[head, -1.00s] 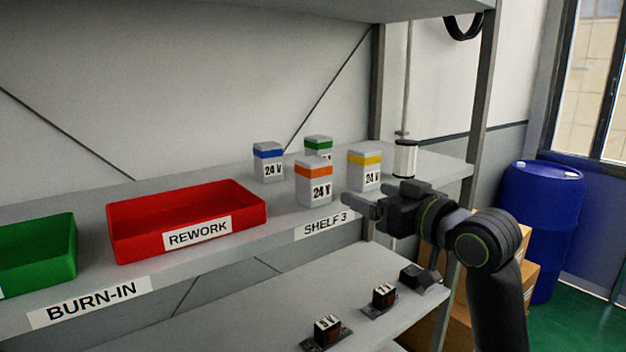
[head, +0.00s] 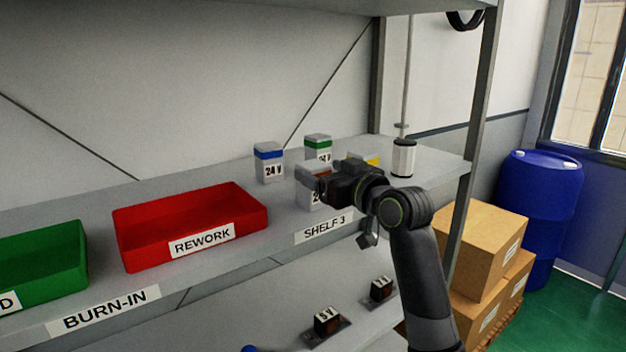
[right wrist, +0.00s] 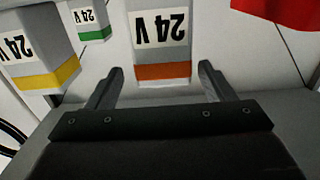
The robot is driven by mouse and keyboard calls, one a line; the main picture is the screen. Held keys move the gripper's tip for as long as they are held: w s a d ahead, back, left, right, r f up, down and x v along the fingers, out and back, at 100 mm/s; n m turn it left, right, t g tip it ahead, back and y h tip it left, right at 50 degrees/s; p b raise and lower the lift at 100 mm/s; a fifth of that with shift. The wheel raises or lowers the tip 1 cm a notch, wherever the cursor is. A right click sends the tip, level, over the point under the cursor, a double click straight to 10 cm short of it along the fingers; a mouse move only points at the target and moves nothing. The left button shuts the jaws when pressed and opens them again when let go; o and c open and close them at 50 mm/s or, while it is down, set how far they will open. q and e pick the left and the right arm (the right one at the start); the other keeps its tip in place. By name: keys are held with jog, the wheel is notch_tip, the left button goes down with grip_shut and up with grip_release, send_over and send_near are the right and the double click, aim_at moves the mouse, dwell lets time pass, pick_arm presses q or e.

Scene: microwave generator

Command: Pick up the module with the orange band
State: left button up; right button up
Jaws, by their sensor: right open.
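The module with the orange band (head: 309,196) is a pale block marked 24 V, upright on the upper shelf, partly hidden behind my right gripper (head: 322,182) in the head view. In the right wrist view the picture is inverted, and the orange-banded module (right wrist: 162,42) lies straight ahead, in line with the gap between the fingers. My right gripper (right wrist: 160,74) is open and empty, one fingertip toward each side of the band. I cannot tell whether the fingers touch it. My left gripper is not in view.
Blue-banded (head: 268,168), green-banded (head: 318,146) and yellow-banded (head: 370,160) modules stand nearby; the yellow one is close beside my gripper. A red REWORK bin (head: 160,250) and a green bin (head: 45,265) sit left. A white cylinder (head: 403,158) stands at right.

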aim_at(310, 163)
jog(key=p+x, duration=0.3)
jog(key=x, duration=0.1)
jog(key=shift+a, duration=0.25)
jog(key=shift+w+a+f, duration=0.1)
jog(key=shift+w+a, duration=0.15)
jog(key=shift+w, duration=0.1)
jog(key=c, duration=1.2)
